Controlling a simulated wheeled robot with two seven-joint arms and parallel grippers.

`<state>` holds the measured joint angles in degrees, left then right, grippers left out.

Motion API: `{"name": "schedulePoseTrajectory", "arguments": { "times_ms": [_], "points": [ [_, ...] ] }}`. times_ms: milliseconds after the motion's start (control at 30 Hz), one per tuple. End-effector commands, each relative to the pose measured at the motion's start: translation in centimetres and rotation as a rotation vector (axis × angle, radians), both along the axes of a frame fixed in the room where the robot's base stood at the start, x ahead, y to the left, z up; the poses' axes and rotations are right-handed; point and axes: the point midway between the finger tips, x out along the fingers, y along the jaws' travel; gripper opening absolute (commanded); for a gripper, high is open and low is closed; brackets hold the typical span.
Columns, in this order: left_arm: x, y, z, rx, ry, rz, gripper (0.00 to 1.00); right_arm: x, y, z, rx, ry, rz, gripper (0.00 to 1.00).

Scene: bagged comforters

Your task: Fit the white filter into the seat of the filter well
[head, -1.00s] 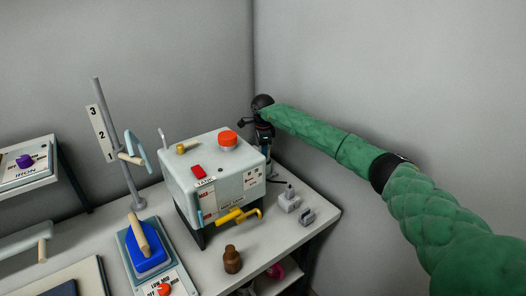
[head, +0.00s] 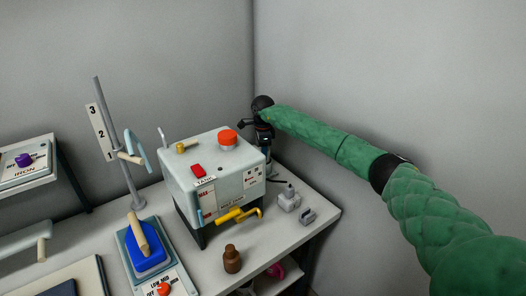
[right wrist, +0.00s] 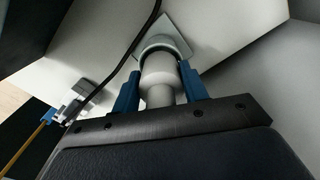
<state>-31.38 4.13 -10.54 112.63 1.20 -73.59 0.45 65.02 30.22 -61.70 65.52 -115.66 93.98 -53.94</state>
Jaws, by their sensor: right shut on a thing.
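My right gripper (right wrist: 160,92) has blue fingers closed on the white filter (right wrist: 158,78). The far end of the filter is at the mouth of the round grey filter well (right wrist: 166,42), which sits on a square plate. I cannot tell how deep the filter sits in it. In the head view my right gripper (head: 269,154) is at the far right corner of the table, behind the pale machine box, and the filter and well are mostly hidden there. My left gripper is not in view.
The pale machine box (head: 212,172) with a red knob stands close to the left of my right gripper. Grey blocks (head: 288,200) and a brown bottle (head: 232,259) are on the table (head: 285,238). A black cable (right wrist: 122,62) runs beside the well. Walls close off the back and right.

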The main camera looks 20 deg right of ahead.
Motion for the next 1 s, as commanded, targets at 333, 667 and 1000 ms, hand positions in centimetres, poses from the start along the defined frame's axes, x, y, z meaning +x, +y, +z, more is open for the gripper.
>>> {"name": "schedulePoseTrajectory", "arguments": {
  "times_ms": [333,667,1000],
  "points": [
    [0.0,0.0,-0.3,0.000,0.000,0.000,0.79,0.0,0.0,-0.5,0.000,0.000,0.000,0.20],
    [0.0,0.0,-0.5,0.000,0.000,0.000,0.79,0.0,0.0,-0.9,0.000,0.000,0.000,0.20],
    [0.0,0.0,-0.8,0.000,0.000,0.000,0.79,0.0,0.0,-1.3,0.000,0.000,0.000,0.20]
  ]
}}
